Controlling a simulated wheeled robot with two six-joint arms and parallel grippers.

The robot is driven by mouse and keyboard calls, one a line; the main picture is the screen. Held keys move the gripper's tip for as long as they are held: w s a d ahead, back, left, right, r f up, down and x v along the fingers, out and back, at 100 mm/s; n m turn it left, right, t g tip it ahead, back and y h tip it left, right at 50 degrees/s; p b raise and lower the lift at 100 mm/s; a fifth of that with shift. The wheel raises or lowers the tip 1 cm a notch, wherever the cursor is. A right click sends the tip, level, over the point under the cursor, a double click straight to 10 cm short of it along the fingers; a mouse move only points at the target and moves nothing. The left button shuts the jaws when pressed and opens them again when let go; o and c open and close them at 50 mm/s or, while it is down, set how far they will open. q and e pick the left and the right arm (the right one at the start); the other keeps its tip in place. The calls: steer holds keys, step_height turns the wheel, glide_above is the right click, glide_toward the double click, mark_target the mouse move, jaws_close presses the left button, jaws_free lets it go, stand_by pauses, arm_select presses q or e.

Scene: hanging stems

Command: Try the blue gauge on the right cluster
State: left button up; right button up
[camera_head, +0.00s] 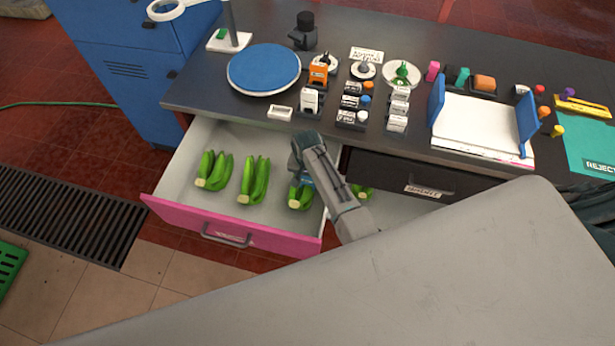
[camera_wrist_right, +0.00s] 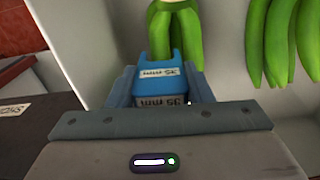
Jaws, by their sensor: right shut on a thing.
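The open pink-fronted drawer (camera_head: 270,241) holds three green banana-like clusters in a row: left (camera_head: 213,170), middle (camera_head: 254,178) and right (camera_head: 300,194). My right gripper (camera_head: 306,178) is over the right cluster, partly covering it. It is shut on the blue gauge (camera_wrist_right: 158,72), marked 35 mm, which sits between its fingers. In the right wrist view the right cluster (camera_wrist_right: 176,32) lies just beyond the gauge's forked end. The gauge overlaps its lower part, and I cannot tell whether they touch. My left gripper is not in view.
The dark counter (camera_head: 330,120) carries a blue round plate (camera_head: 264,68), small labelled blocks (camera_head: 310,100), a white tray with blue sides (camera_head: 480,122) and a teal reject mat (camera_head: 590,140). A dark drawer front (camera_head: 400,172) is right of my wrist, with another green piece (camera_head: 363,191) below it.

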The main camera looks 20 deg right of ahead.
steer(key=shift+f+b, duration=0.85)
steer(key=shift+f, duration=0.65)
stand_by(0.6)
steer(key=shift+r, duration=0.15)
stand_by(0.4)
step_height(320, 180, up, 6)
steer(key=p, duration=0.6)
steer(key=shift+r+p, duration=0.6)
steer(key=shift+r, duration=0.55)
